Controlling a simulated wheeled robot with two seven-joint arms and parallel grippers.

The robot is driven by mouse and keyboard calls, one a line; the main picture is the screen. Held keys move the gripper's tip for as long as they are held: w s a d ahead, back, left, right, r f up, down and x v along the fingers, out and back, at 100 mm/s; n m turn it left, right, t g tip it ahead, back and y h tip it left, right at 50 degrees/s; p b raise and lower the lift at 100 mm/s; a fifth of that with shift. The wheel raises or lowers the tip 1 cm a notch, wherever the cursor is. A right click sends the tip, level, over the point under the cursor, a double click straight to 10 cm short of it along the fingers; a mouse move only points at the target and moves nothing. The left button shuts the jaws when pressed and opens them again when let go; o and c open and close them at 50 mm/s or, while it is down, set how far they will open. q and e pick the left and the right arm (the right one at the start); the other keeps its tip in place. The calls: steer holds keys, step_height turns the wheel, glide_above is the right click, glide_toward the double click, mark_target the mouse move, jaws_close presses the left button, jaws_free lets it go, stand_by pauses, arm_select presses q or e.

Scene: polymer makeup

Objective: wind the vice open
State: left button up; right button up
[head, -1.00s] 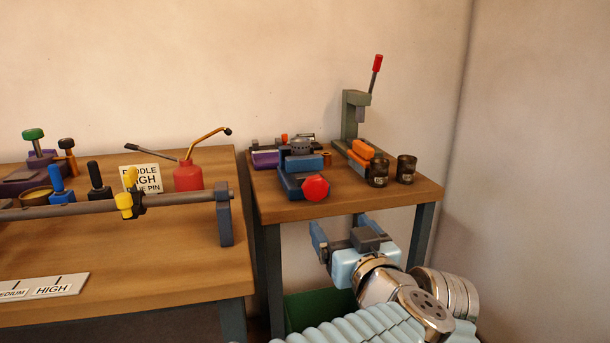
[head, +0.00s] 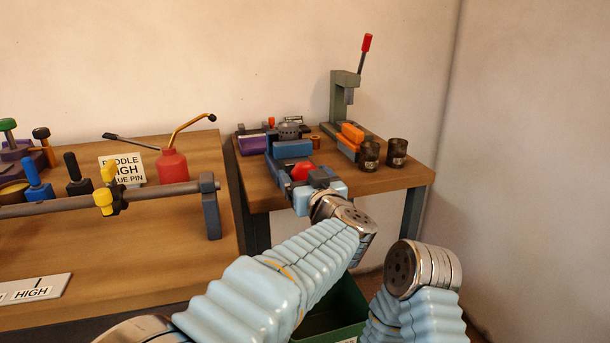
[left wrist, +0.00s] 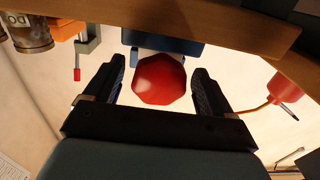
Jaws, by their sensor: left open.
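The vice (head: 292,150) is a blue block-like tool at the front of the small wooden table in the head view. Its red octagonal knob (head: 301,171) faces me and is partly covered by my left gripper (head: 316,186). In the left wrist view the knob (left wrist: 158,80) sits between the two dark fingers of my left gripper (left wrist: 159,70). The fingers are open, with a gap on each side of the knob. The vice body (left wrist: 165,42) shows behind it. How far apart the vice jaws are cannot be told. My right gripper does not show.
Behind the vice is a green press (head: 343,105) with a red-tipped lever. Two dark tins (head: 397,152) stand at the table's right. A red oil can (head: 172,165) stands on the left bench beside a long grey bar (head: 150,196). A green bin (head: 335,310) is below.

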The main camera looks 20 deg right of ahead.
arm_select(q)
steer(key=shift+w, duration=0.25)
steer(key=c, duration=1)
